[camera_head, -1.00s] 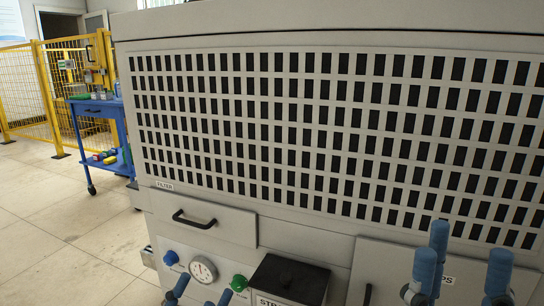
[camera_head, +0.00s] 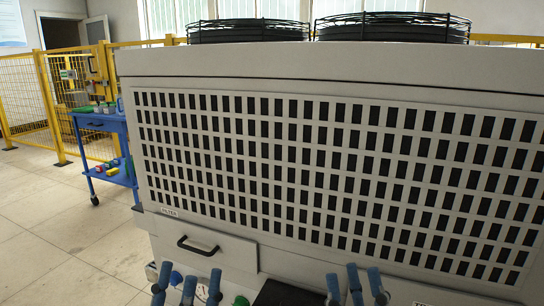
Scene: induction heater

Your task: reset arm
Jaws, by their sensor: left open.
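My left gripper (camera_head: 187,286) shows at the bottom edge, left of centre, with blue fingers spread apart and pointing up. It is open, with nothing seen between the fingers. My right gripper (camera_head: 354,287) shows at the bottom edge, right of centre, with blue fingers apart and nothing seen between them. Both are in front of the lower part of a large grey cabinet (camera_head: 350,72). The arms and the gripper bases are below the picture.
The cabinet has a slotted grille, a drawer with a black handle (camera_head: 198,246), and two round fan guards (camera_head: 392,27) on top.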

